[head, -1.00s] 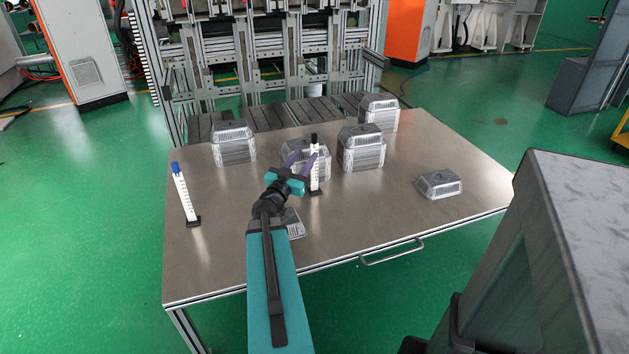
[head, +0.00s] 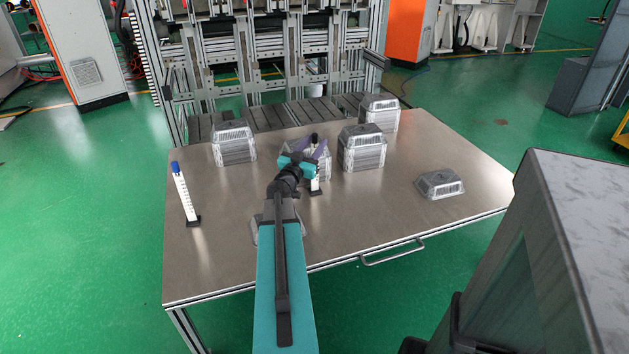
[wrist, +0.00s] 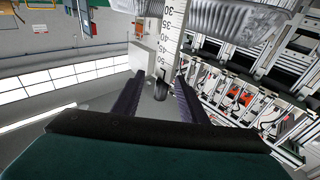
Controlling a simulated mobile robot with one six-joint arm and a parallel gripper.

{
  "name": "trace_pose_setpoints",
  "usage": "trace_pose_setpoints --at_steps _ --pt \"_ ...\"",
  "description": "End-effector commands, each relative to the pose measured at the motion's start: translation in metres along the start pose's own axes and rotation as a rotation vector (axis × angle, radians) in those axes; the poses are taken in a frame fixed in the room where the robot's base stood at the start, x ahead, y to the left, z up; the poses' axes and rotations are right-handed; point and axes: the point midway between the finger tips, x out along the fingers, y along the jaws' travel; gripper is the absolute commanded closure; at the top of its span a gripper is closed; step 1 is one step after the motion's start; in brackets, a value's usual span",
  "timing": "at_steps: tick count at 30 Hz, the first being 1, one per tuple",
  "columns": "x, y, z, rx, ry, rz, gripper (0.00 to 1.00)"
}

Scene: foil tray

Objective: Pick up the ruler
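A white ruler with dark markings and a black top (head: 314,184) stands upright in a dark base on the metal table. In the wrist view the ruler (wrist: 167,38) shows its numbers and lies between the fingertips, with gaps beside it. My gripper (head: 312,150) is open at the ruler's upper part; in the wrist view its two purple fingers (wrist: 158,80) are spread. A second white ruler with a blue top (head: 182,195) stands upright in a dark base at the table's left. My gripper hides part of the black-topped ruler in the head view.
Foil tray stacks stand at the back left (head: 234,148), right of my gripper (head: 362,150) and at the back right (head: 378,113); another is partly hidden behind my gripper. A low foil tray (head: 440,185) lies at right. The table's front right (head: 390,220) is clear.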

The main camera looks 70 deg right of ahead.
Motion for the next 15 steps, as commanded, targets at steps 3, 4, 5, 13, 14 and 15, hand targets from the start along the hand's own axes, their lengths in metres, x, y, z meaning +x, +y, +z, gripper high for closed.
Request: trace_pose_setpoints --at_steps 3,4,5,13,14,15 --pt "0.0 0.0 0.0 0.0 0.0 0.0 0.61" --pt "0.0 0.0 0.0 0.0 0.0 0.0 0.61" --pt "0.0 0.0 0.0 0.0 0.0 0.001 0.61" --pt "0.013 -0.001 0.001 0.001 0.0 0.002 0.61" --pt "0.016 -0.001 0.001 0.001 0.0 0.002 0.61" --pt "0.02 -0.001 0.001 0.001 0.0 0.002 0.61"
